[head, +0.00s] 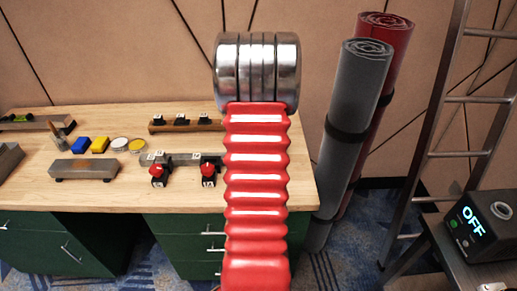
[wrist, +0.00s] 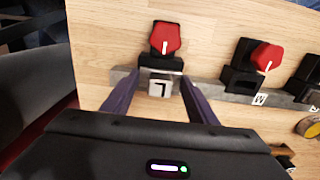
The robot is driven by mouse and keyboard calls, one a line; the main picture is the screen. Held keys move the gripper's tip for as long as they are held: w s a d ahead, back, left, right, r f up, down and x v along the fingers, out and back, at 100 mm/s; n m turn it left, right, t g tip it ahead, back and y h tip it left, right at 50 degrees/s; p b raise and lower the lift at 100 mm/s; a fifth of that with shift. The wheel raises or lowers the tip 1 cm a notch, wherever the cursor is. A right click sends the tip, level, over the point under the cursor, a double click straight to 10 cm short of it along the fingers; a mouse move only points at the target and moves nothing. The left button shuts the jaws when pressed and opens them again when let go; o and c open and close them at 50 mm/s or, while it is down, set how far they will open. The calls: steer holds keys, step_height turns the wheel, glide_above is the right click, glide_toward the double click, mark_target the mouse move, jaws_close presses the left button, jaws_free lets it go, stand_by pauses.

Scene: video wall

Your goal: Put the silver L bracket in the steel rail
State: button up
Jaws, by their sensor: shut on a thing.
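The steel rail (head: 178,158) is a long grey bar on the wooden bench, with small white tags along it. In the wrist view the rail (wrist: 207,89) crosses the picture beyond my fingers. My gripper (wrist: 160,74) shows there as two dark purple fingers, shut on the small silver L bracket (wrist: 159,89), whose white face is marked L. The bracket appears against the rail's end part; whether it touches the rail I cannot tell. The exact finger contact is unclear. In the head view my arm hides the gripper.
Two black clamps with red knobs (head: 158,172) (head: 208,172) sit along the rail's front. A wooden rail (head: 185,125) lies behind it. Rolled mats (head: 352,110) lean right of the bench.

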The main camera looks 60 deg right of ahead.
steer(key=shift+f, duration=1.35)
stand_by(0.6)
steer(key=o, duration=1.3)
steer(key=shift+o, duration=0.2)
steer(key=o, duration=0.5)
steer(key=shift+c, duration=0.2)
steer(key=shift+w, duration=0.1)
steer(key=shift+r, duration=0.1)
steer(key=shift+r, duration=3.4)
